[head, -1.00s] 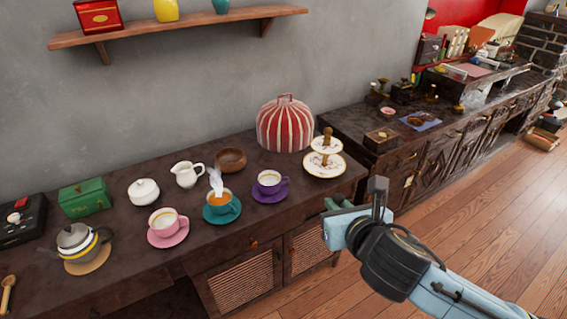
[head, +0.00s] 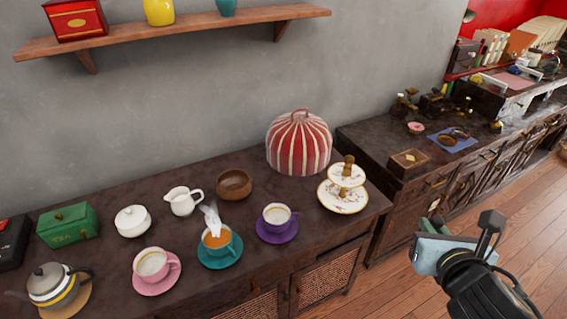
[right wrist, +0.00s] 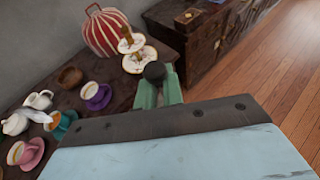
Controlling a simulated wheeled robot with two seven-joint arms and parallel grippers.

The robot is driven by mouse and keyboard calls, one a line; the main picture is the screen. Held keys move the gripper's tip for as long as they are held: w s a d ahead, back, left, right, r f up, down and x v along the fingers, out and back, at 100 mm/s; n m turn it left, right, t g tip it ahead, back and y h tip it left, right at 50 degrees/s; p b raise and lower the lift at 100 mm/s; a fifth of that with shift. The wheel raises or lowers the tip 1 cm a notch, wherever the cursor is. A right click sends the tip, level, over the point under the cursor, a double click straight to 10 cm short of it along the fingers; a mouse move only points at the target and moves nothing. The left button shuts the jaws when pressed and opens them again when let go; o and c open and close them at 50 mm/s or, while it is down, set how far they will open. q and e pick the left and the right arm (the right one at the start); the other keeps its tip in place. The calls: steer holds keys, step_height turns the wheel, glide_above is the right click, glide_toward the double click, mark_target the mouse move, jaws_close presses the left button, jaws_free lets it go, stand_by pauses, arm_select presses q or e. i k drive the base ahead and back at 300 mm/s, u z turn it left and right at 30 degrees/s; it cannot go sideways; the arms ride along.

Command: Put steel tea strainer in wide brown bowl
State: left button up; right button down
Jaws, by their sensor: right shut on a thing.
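The wide brown bowl (head: 234,185) stands upright on the dark sideboard, near the wall, between the white jug and the striped cosy. It also shows in the right wrist view (right wrist: 70,77). My left gripper is not in view.
A striped tea cosy (head: 299,145) and a two-tier cake stand (head: 343,198) stand between the bowl and my right gripper. Purple (head: 277,216), teal (head: 219,245) and pink (head: 154,267) cups stand in front. A white jug (head: 182,202) is left of the bowl. A shelf (head: 180,37) hangs above.

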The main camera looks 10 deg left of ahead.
mark_target(234, 186)
steer(key=u, duration=0.5)
steer(key=i, duration=0.85)
steer(key=u, duration=0.7)
